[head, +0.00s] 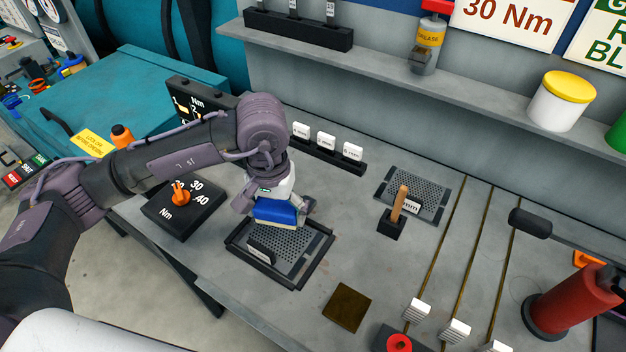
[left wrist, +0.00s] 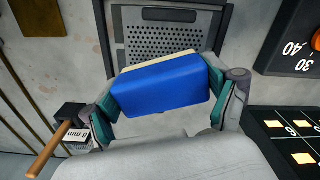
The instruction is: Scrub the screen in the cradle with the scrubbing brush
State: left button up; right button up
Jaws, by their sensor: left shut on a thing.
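My left gripper (head: 272,203) is shut on the scrubbing brush (head: 276,213), a blue block with a cream layer along one edge. The brush also fills the middle of the left wrist view (left wrist: 160,88), between the two finger pads. The screen (head: 302,246) is a grey perforated plate lying in a dark-framed cradle (head: 296,285) on the bench. The screen shows beyond the brush in the left wrist view (left wrist: 172,40). The brush is over the cradle's far-left edge; I cannot tell whether it touches the screen. My right gripper is not in view.
Another perforated plate (head: 432,182) lies to the right, beside a wooden-handled tool in a black block (head: 391,226). A black dial box (head: 184,205) stands left of the cradle. A brown square (head: 347,305) lies in front. A red cylinder (head: 572,300) stands far right.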

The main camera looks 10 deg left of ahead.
aim_at(290, 233)
pick_arm(q)
jog(key=shift+w+d+f, duration=0.45)
jog(key=shift+w+f, duration=0.25)
jog(key=shift+f, duration=0.1)
jog(key=f, duration=0.2)
jog(key=d+f, duration=0.1)
jog(key=shift+w+f+b, duration=0.1)
jog(key=shift+w+b, duration=0.25)
jog(key=shift+s+a+f, duration=0.1)
jog(key=shift+a+f, duration=0.1)
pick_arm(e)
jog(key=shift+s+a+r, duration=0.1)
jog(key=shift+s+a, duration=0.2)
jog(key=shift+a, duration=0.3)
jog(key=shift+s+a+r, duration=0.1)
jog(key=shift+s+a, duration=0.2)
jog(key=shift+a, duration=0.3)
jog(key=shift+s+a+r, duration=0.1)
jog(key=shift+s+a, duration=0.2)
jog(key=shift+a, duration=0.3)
pick_arm(q)
jog(key=shift+f, duration=0.15)
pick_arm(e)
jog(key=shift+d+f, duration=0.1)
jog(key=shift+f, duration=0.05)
